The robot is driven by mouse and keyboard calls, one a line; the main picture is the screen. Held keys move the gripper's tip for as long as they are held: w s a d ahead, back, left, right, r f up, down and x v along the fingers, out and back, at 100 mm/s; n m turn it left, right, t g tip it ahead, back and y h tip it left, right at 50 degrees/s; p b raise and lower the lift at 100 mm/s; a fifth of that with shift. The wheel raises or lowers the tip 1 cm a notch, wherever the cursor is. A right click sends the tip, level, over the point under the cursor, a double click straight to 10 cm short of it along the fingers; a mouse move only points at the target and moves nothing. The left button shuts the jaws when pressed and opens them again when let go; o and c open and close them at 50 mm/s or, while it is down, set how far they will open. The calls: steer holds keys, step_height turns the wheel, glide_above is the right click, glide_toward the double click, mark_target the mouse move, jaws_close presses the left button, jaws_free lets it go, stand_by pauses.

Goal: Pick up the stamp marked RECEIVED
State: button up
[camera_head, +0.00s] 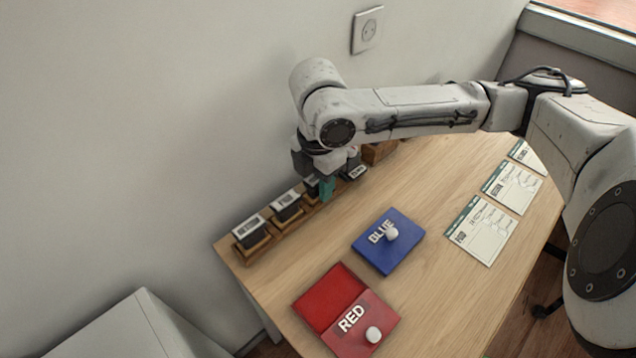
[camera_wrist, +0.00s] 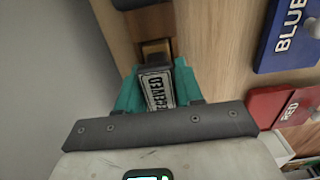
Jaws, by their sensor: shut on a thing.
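The stamp marked RECEIVED (camera_wrist: 157,90) is between the teal fingers of my gripper (camera_wrist: 156,75) in the wrist view, its black-on-white label facing the camera. My gripper is shut on it. In the head view, my gripper (camera_head: 325,187) is over the row of stamps by the wall, and the RECEIVED stamp (camera_head: 311,184) is partly hidden by the fingers. I cannot tell whether the stamp is touching its wooden holder or lifted clear.
Other black stamps (camera_head: 250,230) (camera_head: 286,203) stand in wooden holders along the wall. The blue BLUE pad (camera_head: 400,252) and the red RED pad (camera_head: 330,297) lie on the table (camera_head: 440,300). Several printed cards (camera_head: 482,230) lie at the right. A grey cabinet (camera_head: 130,330) is at lower left.

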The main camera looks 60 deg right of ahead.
step_height(320, 180, up, 3)
steer(key=shift+p, duration=0.3)
steer(key=s+a+r+p, duration=0.5)
steer(key=s+r+p, duration=0.5)
steer(key=p, duration=1.1)
steer(key=s, duration=0.3)
steer(key=shift+a, duration=0.15)
